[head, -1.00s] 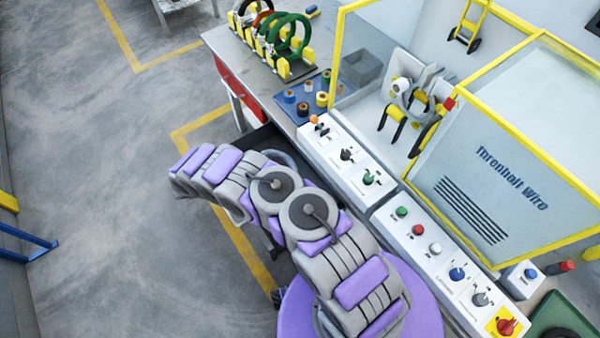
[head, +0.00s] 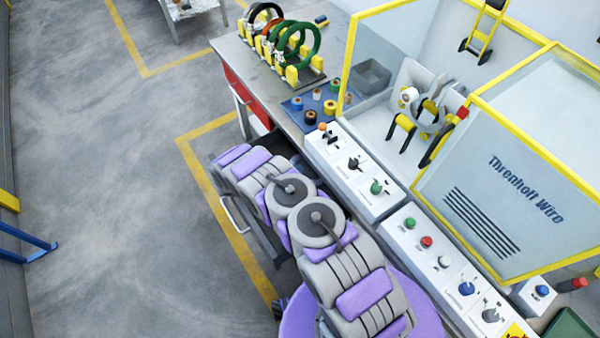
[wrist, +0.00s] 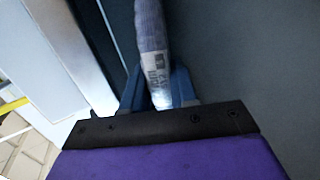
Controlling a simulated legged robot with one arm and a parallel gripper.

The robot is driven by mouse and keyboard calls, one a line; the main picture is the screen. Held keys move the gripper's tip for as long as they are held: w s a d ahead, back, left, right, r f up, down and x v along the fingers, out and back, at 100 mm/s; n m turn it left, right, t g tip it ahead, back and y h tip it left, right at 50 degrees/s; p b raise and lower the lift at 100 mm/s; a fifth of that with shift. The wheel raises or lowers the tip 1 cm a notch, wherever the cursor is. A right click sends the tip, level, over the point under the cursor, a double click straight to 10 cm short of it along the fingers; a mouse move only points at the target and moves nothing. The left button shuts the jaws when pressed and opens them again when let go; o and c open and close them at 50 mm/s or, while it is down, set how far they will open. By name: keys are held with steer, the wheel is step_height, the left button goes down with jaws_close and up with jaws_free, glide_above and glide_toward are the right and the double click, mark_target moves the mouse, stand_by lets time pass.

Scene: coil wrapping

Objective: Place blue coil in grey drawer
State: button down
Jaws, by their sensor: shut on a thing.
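My gripper (wrist: 157,90) shows in the wrist view with its blue fingers closed around a section of the blue coil (wrist: 152,40). That section is wrapped in pale blue-grey material with a printed label and extends up from the jaws; the rest of the coil is out of frame. The grey drawer (head: 254,225) is pulled out below the bench in the head view, with its handle on the left. My arm covers most of it and hides the gripper and coil there. Dark grey surfaces lie close behind the coil in the wrist view; I cannot tell whether the coil touches them.
A rack (head: 312,82) with several coils stands on the bench (head: 240,55). A blue tray (head: 298,106) of tape rolls is nearby. The control panel (head: 350,170) and yellow-framed wrapping machine (head: 485,190) stand right. The floor at left is open.

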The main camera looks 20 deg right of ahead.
steer(key=x, duration=0.3)
steer(key=shift+d+f+b, duration=0.1)
steer(key=shift+f+b, duration=0.15)
steer(key=shift+b, duration=0.05)
steer(key=shift+d+f, duration=0.1)
steer(key=shift+d, duration=0.3)
steer(key=c, duration=1.2)
jaws_free()
steer(key=shift+a, duration=0.15)
steer(key=o, duration=0.3)
steer(key=shift+a, duration=0.3)
steer(key=shift+d, duration=0.1)
